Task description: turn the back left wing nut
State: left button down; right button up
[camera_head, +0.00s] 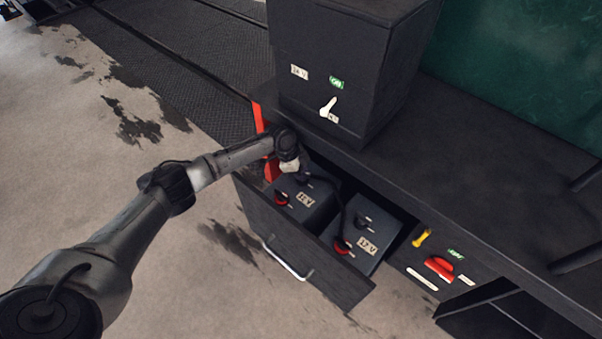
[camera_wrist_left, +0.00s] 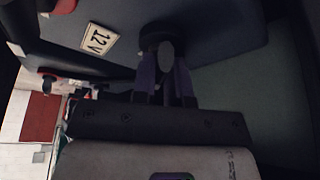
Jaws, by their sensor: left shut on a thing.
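An open drawer (camera_head: 262,222) holds two dark batteries, a left one (camera_head: 312,214) and a right one (camera_head: 343,262), with pale voltage labels. My left gripper (camera_head: 300,174) reaches over the drawer's left side to the back of the left battery. In the left wrist view my left gripper (camera_wrist_left: 165,88) has its fingers shut on a small grey wing nut (camera_wrist_left: 166,52) on a dark round terminal. A label reading 12V (camera_wrist_left: 99,39) lies beside it on the battery. In the head view the gripped wing nut is hidden by the gripper. My right gripper is not in view.
Red terminals (camera_head: 282,199) (camera_head: 342,245) sit at the batteries' front, and a dark cable (camera_head: 345,205) runs between them. A dark cabinet (camera_head: 330,60) stands behind. Open floor lies left.

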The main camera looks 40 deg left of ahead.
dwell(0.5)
pick_arm(q)
jog(key=c, duration=1.1)
grip_release()
jog(key=shift+c, duration=0.2)
jog(key=p+v, duration=0.2)
jog(key=v, duration=0.5)
jog(key=shift+r, duration=0.25)
